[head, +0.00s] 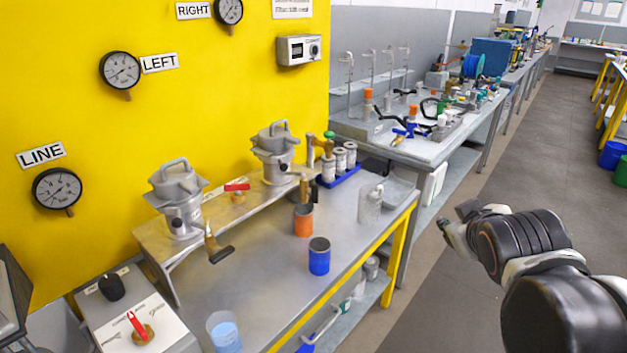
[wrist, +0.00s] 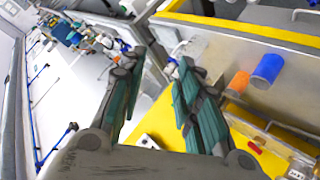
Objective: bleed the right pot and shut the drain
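The right pot (head: 274,155), a grey lidded metal vessel, stands on the raised shelf against the yellow wall. A drain fitting (head: 305,186) shows below its right side; its handle position is too small to tell. An orange cup (head: 303,222) stands on the bench below it. The RIGHT gauge (head: 229,11) is cut by the top edge; its reading is unclear. A red-handled valve (head: 237,188) sits between the pots. My gripper (head: 457,226) is over the aisle, right of the bench and away from the pots. In the wrist view its fingers (wrist: 158,62) are apart and empty.
The left pot (head: 177,203) has a black-handled drain (head: 217,250). A blue cup (head: 319,258), a clear jar (head: 370,205) and a blue tray of canisters (head: 339,166) stand on the bench. Another red-handled valve (head: 140,328) is at front left. The aisle floor is clear.

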